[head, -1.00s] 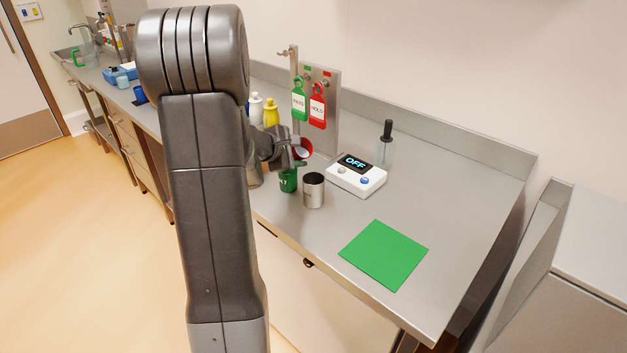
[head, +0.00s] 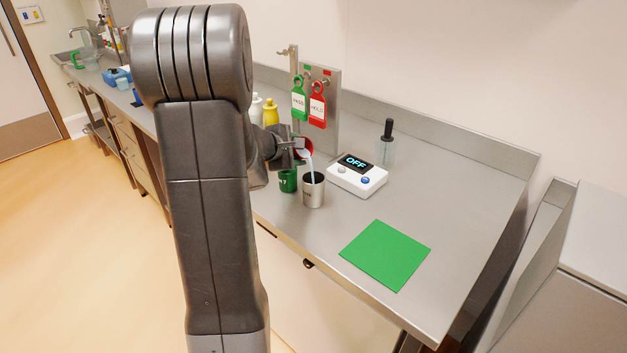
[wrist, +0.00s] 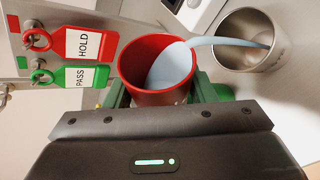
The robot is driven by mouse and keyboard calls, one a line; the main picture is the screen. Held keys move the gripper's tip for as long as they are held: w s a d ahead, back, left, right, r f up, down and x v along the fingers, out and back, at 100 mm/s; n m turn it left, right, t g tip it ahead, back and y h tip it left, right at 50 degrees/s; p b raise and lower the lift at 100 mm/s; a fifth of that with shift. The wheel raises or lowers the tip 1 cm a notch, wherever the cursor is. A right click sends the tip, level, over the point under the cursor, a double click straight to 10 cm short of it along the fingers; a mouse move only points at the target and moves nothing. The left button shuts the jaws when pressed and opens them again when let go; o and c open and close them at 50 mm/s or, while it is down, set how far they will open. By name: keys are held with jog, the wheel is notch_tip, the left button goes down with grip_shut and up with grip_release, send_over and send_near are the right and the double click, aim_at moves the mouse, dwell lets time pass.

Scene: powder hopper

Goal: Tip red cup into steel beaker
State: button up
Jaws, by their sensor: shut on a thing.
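The red cup (head: 305,146) is tilted in my gripper (head: 298,148), above and a little left of the steel beaker (head: 313,190). A pale blue-white stream runs from the cup's lip into the beaker's mouth. In the wrist view the red cup (wrist: 142,60) is held close in front of my gripper, and the stream arcs right into the steel beaker (wrist: 243,55). The beaker stands upright on the counter. The fingers are mostly hidden behind the cup and my arm.
A green cup (head: 288,180) stands just left of the beaker. A white device (head: 357,178) reading OFF sits to the right, with a black-handled tool in a clear vessel (head: 387,148) behind. PASS and HOLD tags hang behind. A green mat (head: 386,255) lies at front right, with clear counter around.

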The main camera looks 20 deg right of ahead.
jog(key=shift+f+m+t+b, duration=0.3)
jog(key=shift+m+t+b, duration=0.1)
jog(key=shift+b, duration=0.8)
jog(key=shift+s+r+m+t+b, duration=0.15)
jog(key=shift+r+m+t+b, duration=0.3)
jog(key=shift+b, duration=0.9)
jog(key=shift+s+d+r+m+t+y+b, duration=0.15)
jog(key=shift+s+m+t+b, duration=0.15)
jog(key=shift+b, duration=1.15)
jog(key=shift+s+d+m+t+y+b, duration=0.15)
jog(key=shift+m+t+b, duration=0.1)
jog(key=shift+b, duration=1.2)
jog(key=shift+s+f+m+t+b, duration=0.15)
jog(key=shift+f+m+t+b, duration=0.4)
jog(key=shift+b, duration=2.65)
jog(key=r+p, duration=0.1)
jog(key=p, duration=0.2)
jog(key=shift+r, duration=0.35)
jog(key=n+g+p, duration=0.1)
jog(key=p, duration=0.4)
jog(key=shift+a+r, duration=0.1)
jog(key=shift+r, duration=0.25)
jog(key=w+p, duration=0.1)
jog(key=p, duration=0.2)
jog(key=shift+a+f+n+g, duration=0.15)
jog(key=shift+f+n+g, duration=0.2)
jog(key=shift+f, duration=0.4)
